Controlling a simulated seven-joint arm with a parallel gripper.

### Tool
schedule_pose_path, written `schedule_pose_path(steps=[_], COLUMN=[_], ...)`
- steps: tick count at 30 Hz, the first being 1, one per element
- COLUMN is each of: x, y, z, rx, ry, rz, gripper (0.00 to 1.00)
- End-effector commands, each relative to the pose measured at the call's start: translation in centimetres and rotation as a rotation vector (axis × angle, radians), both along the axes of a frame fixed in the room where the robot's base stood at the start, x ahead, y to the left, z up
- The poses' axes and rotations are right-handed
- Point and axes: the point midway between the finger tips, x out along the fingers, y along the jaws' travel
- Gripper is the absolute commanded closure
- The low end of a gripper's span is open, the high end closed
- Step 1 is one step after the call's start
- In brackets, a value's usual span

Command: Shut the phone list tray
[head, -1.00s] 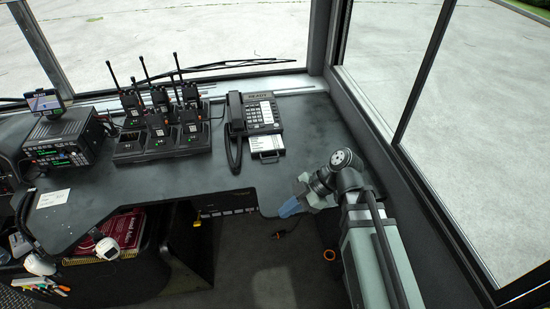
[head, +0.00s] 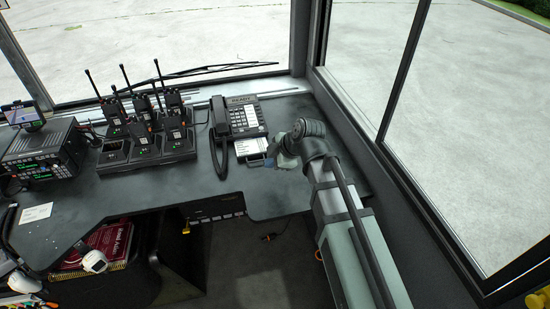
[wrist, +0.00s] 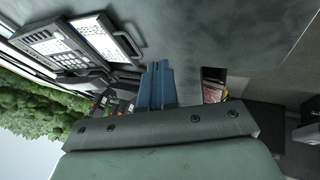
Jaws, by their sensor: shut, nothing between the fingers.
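The desk phone (head: 240,118) stands near the back right of the desk, its handset on its left side. Its phone list tray (head: 251,146), a white sheet in a dark frame with a small handle, sticks out from the phone's front edge. In the wrist view the tray (wrist: 105,36) and its handle lie at the upper left, beside the phone (wrist: 48,42). My gripper (head: 272,163) is just right of the tray's front end in the head view, with its tips partly hidden by the wrist. In the wrist view its blue fingers (wrist: 158,70) are together, empty and apart from the tray.
Several handheld radios (head: 145,135) stand in a charger left of the phone. A radio unit (head: 45,150) is farther left. The window frame (head: 345,125) rises at the right. The desk (head: 225,192) is clear in front of the phone.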

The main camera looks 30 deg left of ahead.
Motion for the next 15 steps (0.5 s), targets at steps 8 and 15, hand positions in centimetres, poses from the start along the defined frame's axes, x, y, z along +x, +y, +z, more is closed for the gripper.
schedule_pose_path(steps=[8,15], x=[0.3,1.9], y=[2.5,4.8], z=[-3.8,-5.2], rx=[-0.001,0.001], ry=[0.001,0.0], rz=[0.001,0.001], gripper=[1.0,1.0])
